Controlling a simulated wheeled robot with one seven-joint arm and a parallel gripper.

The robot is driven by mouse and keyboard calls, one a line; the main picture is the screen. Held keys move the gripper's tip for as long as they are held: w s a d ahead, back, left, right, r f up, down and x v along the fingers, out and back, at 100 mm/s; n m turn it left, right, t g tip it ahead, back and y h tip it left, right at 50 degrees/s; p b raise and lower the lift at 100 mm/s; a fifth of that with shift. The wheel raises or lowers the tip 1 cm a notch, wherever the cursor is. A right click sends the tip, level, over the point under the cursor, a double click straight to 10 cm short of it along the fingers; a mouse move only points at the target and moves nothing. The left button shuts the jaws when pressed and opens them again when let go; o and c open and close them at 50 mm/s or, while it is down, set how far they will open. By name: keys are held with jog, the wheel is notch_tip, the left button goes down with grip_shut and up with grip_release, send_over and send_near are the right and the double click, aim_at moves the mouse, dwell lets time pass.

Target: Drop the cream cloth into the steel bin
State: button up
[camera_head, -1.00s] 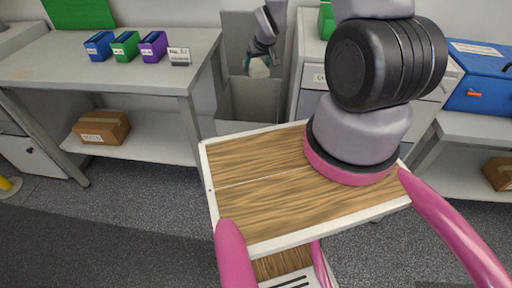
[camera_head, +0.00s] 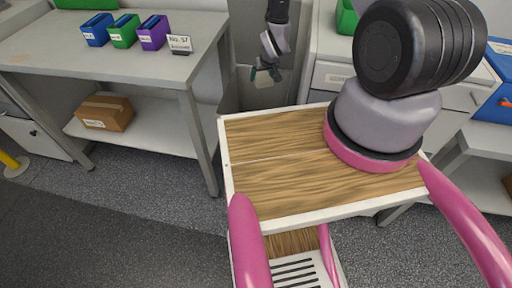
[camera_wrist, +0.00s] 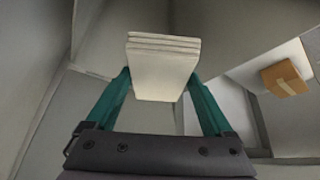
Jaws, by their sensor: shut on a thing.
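The cream cloth (camera_wrist: 163,72) is a folded, layered block held between the teal fingertips of my gripper (camera_wrist: 160,85) in the wrist view. In the head view the cloth (camera_head: 263,80) shows small and pale at the tips of my gripper (camera_head: 264,74), which points down. The steel bin (camera_head: 252,98) is a grey box between the table and the drawer cabinet. The gripper and cloth appear over or within its opening; their exact depth is unclear. The bin's lower front is hidden behind my own wooden-topped body. Grey walls surround the cloth in the wrist view.
A grey table (camera_head: 110,62) at left holds blue, green and purple bins (camera_head: 124,32) and a small sign (camera_head: 180,44). A cardboard box (camera_head: 104,112) sits on its lower shelf. A drawer cabinet (camera_head: 330,75) stands right of the steel bin. Floor at lower left is clear.

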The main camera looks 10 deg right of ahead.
jog(key=shift+f, duration=0.25)
jog(key=o, duration=0.9)
jog(key=v, duration=1.1)
jog(key=shift+w, duration=0.1)
